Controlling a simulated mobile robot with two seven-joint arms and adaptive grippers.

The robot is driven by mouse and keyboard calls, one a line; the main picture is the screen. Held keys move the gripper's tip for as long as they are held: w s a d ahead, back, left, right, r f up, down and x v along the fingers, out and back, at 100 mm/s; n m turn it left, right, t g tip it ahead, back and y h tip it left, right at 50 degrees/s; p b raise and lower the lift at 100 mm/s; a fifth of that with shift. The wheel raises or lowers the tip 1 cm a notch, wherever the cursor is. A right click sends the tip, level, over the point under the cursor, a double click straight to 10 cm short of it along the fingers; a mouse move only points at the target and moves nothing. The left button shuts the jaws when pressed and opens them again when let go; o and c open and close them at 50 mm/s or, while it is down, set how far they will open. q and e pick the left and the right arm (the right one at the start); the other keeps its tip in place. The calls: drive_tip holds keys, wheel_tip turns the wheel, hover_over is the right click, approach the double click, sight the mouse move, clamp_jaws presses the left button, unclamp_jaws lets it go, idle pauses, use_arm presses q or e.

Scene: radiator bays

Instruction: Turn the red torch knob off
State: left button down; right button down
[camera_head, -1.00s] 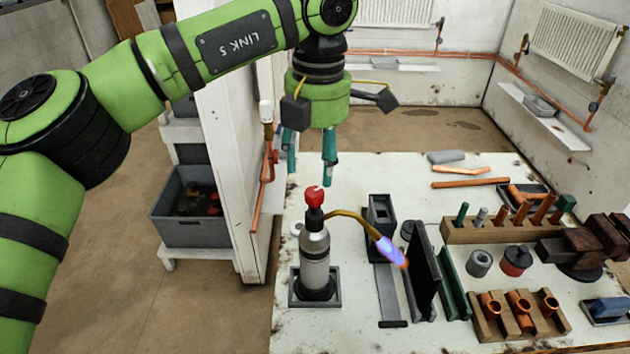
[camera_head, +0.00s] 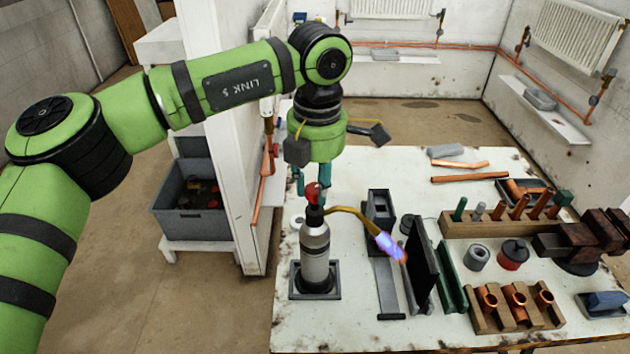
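The torch (camera_head: 315,250) is a silver bottle standing upright in a grey square holder on the workbench. Its red knob (camera_head: 312,192) sits on top of the black neck. A brass tube curves right from the neck, and a blue-violet flame (camera_head: 389,245) shows at its tip. My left gripper (camera_head: 312,186) points down at the knob, with its teal fingers apart, one left of the knob and one right of or behind it. I cannot tell whether the fingers touch the knob. My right gripper is not in view.
The flame points toward a dark upright panel (camera_head: 421,262) on the white workbench (camera_head: 350,335). Wooden racks (camera_head: 513,309) with copper fittings stand at the right. A white partition (camera_head: 225,150) edges the bench at the left. A grey bin (camera_head: 190,205) sits beyond it.

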use_arm(q)
drive_tip(key=shift+m, duration=0.5)
idle(0.4)
drive_tip(key=shift+f+m+b, duration=0.1)
drive_tip(key=shift+m+b, duration=0.3)
drive_tip(key=shift+m, duration=0.2)
drive_tip(key=m, duration=0.3)
drive_tip(key=shift+m+b, duration=0.3)
drive_tip(key=m, duration=0.6)
drive_tip(key=shift+a, duration=0.1)
drive_tip(key=m, duration=0.4)
drive_tip(key=shift+h, duration=0.3)
drive_tip(key=m, duration=0.3)
drive_tip(key=shift+m+p, duration=0.3)
drive_tip(key=shift+p, duration=0.05)
drive_tip(key=m, duration=0.6)
drive_tip(key=shift+w+g+p, duration=0.1)
drive_tip(key=shift+g+p, duration=0.2)
drive_tip(key=shift+p, duration=0.05)
drive_tip(key=shift+m, duration=0.4)
